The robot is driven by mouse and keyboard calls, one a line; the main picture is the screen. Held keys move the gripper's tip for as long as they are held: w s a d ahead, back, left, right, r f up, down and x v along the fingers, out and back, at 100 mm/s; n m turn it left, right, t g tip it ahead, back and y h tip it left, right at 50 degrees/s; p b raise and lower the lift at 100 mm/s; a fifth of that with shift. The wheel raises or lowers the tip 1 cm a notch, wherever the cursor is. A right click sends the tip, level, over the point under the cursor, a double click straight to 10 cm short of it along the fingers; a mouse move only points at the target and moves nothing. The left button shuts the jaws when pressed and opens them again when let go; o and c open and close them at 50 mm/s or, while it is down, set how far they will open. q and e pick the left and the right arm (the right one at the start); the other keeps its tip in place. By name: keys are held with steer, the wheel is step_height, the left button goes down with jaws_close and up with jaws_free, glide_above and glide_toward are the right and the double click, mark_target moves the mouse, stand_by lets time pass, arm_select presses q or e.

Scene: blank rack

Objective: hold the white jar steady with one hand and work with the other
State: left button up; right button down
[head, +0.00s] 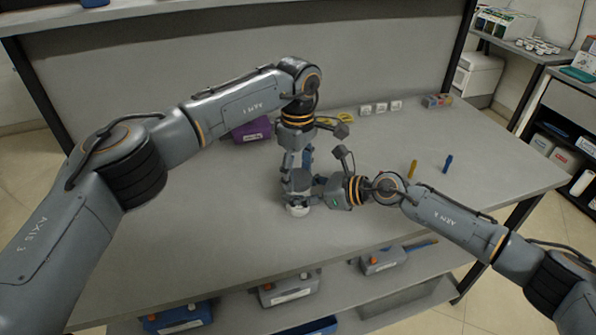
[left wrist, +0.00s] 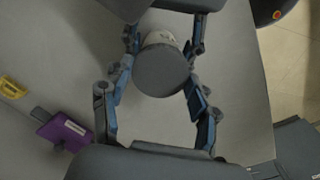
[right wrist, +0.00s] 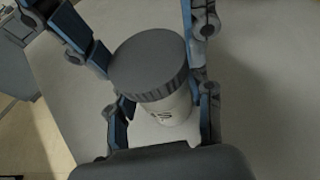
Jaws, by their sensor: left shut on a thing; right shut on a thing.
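The white jar (head: 298,211) stands upright on the grey bench, mostly hidden by my grippers in the head view. Its white body (right wrist: 172,115) and dark grey ridged lid (right wrist: 148,66) show in the right wrist view. My right gripper (right wrist: 165,115) comes in from the right and is shut around the body, below the lid. My left gripper (left wrist: 158,85) comes down from above and is shut on the lid (left wrist: 162,72), a finger on each side. The lid sits on the jar; whether it has turned or loosened I cannot tell.
A purple box (head: 252,130) and a yellow item (head: 326,120) lie behind my left gripper. Small white blocks (head: 380,107) and a coloured box (head: 437,101) are at the back. Yellow (head: 412,169) and blue (head: 448,163) sticks stand at right. The bench's front left is clear.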

arm_select(q)
steer(key=n, duration=1.2)
steer(key=shift+s+n, duration=0.1)
steer(key=shift+n, duration=0.2)
steer(key=n, duration=0.3)
steer(key=shift+n, duration=0.4)
steer(key=n, duration=1.4)
steer(key=shift+d, duration=0.1)
steer(key=shift+n, duration=0.3)
steer(key=shift+r, duration=0.25)
